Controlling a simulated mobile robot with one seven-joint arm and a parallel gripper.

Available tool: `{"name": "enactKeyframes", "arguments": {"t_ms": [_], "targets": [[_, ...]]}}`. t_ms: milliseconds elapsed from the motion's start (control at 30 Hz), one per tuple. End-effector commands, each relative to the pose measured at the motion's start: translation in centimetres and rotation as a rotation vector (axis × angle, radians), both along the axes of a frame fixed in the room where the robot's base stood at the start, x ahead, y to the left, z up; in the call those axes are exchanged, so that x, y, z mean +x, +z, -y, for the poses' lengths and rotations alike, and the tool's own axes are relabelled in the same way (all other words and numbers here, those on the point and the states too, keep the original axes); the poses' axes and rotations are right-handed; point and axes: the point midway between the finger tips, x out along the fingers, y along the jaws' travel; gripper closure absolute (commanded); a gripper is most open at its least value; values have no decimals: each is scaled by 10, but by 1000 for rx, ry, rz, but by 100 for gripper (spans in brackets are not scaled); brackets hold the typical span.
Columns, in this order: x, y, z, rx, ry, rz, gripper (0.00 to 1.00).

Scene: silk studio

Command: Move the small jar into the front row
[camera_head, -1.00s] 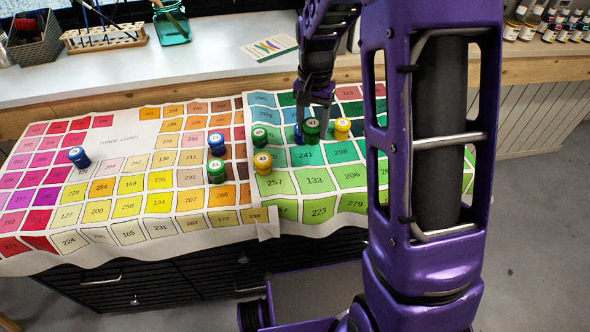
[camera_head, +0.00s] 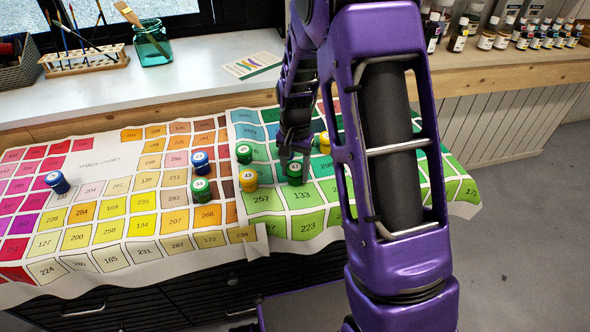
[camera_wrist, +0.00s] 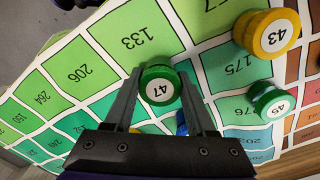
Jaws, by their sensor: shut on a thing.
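The small green jar (camera_head: 294,173) is marked 47 and stands upright on the right chart cloth or just above it; I cannot tell which. My gripper (camera_head: 292,163) is shut on it from behind. In the wrist view, the green jar (camera_wrist: 158,86) sits between the two fingers of my gripper (camera_wrist: 158,80). A yellow jar (camera_head: 248,180) marked 43 is to its left, at nearly the same depth. A green jar (camera_head: 244,153) marked 45 is behind the yellow one. A blue jar (camera_wrist: 182,124) is partly hidden behind my gripper.
Another yellow jar (camera_head: 324,144) stands behind and right of the gripper. Further left are a blue jar (camera_head: 200,162), a green jar (camera_head: 201,190) and a lone blue jar (camera_head: 57,182). The chart squares in front of the held jar are clear.

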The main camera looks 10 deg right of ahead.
Motion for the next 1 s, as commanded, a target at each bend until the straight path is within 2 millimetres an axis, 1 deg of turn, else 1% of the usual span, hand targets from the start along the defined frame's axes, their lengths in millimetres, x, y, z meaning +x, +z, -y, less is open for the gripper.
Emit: {"name": "enactKeyframes", "arguments": {"t_ms": [167,200,267,300,367,633,767,867,1000], "targets": [[0,-3,0,0,0,0,100],[0,-4,0,0,0,0,42],[0,-3,0,0,0,0,32],[0,-3,0,0,0,0,24],[0,-3,0,0,0,0,14],[0,-2,0,0,0,0,14],[1,6,0,0,0,2,14],[1,23,0,0,1,5,14],[2,54,0,1,1,6,14]]}}
